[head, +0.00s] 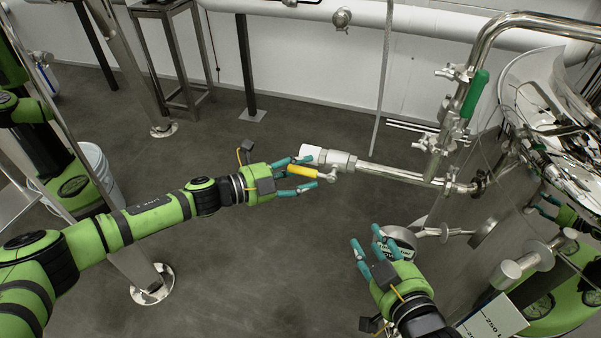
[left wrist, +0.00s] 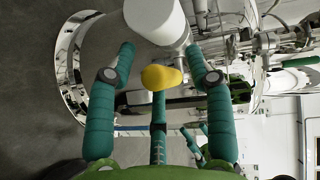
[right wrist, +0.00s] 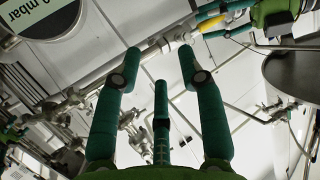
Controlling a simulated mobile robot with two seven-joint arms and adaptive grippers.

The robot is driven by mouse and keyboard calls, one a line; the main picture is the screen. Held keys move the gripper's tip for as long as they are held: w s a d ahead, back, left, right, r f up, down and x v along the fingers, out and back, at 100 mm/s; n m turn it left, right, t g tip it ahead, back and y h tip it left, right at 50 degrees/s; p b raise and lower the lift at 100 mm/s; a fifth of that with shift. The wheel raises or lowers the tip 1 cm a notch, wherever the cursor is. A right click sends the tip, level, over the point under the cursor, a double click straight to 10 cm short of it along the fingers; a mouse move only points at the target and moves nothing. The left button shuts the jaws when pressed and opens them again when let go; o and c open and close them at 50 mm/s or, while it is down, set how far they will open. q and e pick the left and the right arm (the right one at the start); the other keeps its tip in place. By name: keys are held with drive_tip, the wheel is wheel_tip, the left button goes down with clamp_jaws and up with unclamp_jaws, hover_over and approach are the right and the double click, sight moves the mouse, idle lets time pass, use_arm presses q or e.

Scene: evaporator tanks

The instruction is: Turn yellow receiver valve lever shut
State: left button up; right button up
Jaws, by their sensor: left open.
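The yellow valve lever (head: 304,172) sits beside the white end of a horizontal steel pipe (head: 390,173) in the head view. My left gripper (head: 306,174) is open, with its teal fingers around the lever. In the left wrist view the lever's rounded yellow end (left wrist: 162,77) lies between the spread fingers, below the white pipe end (left wrist: 156,20); I cannot tell whether any finger touches it. My right gripper (head: 364,246) is apart from the lever, lower right. In the right wrist view its fingers (right wrist: 155,62) are spread and empty, and the yellow lever (right wrist: 212,34) shows beyond them.
A green-handled valve (head: 475,93) stands on the upright pipe at right. A shiny steel tank (head: 560,100) fills the right side. A round steel fitting (head: 398,238) lies beside my right gripper. A white bucket (head: 96,172) stands at left.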

use_arm(q)
clamp_jaws()
